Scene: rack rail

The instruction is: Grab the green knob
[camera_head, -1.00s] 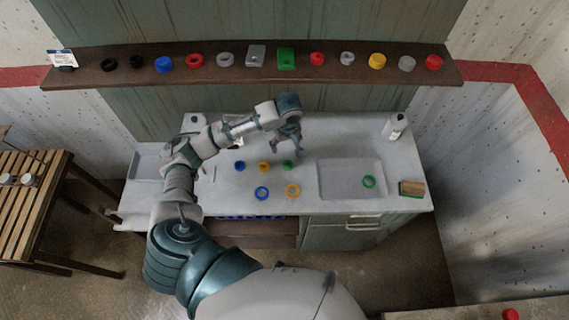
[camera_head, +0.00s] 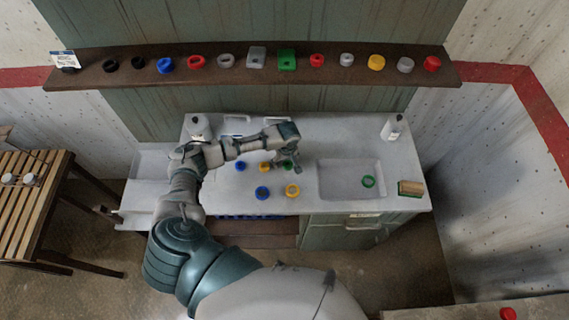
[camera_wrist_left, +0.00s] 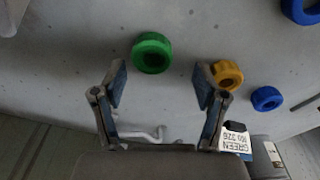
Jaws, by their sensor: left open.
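A round green knob (camera_wrist_left: 150,41) with a dark centre lies on the grey worktop in the left wrist view, just beyond the fingertips and roughly between them. My left gripper (camera_wrist_left: 158,76) is open and empty, its two fingers apart. In the head view my left gripper (camera_head: 286,168) hangs low over the worktop and mostly hides the green knob. A yellow knob (camera_wrist_left: 227,74) lies close to the right finger, with a blue knob (camera_wrist_left: 267,98) farther right. My right gripper is not in view.
Blue (camera_head: 262,193) and yellow (camera_head: 293,190) rings lie in front of the gripper. A recessed tray (camera_head: 340,185) to the right holds a green ring (camera_head: 368,182). A brush-like block (camera_head: 411,188) and bottles (camera_head: 392,128) stand nearby. A shelf (camera_head: 105,79) of coloured parts runs behind.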

